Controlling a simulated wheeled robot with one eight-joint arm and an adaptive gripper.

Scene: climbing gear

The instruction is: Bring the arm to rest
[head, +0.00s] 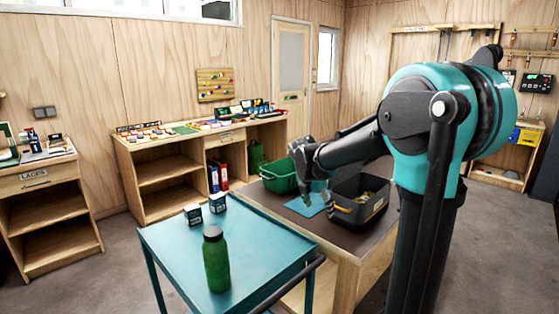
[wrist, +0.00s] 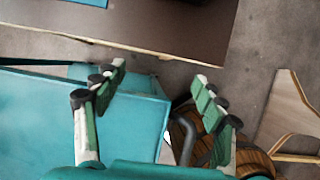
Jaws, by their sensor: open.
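My gripper (head: 318,188) hangs from my arm near the blue mat and between the green and black bins in the head view. In the wrist view my gripper (wrist: 160,75) shows two green and pale fingers spread wide apart. Nothing is between them. Below the fingers are the teal cart, the edge of the dark tabletop and the grey floor. In the head view the fingers are small and partly blend with the mat and bins behind them.
The dark-topped table (head: 345,244) holds a green bin (head: 277,180), a black bin (head: 362,213) and a blue mat (head: 300,208). The teal cart (head: 255,245) carries a green bottle (head: 216,262) and two small boxes. Wooden shelves line the wall; grey floor lies between.

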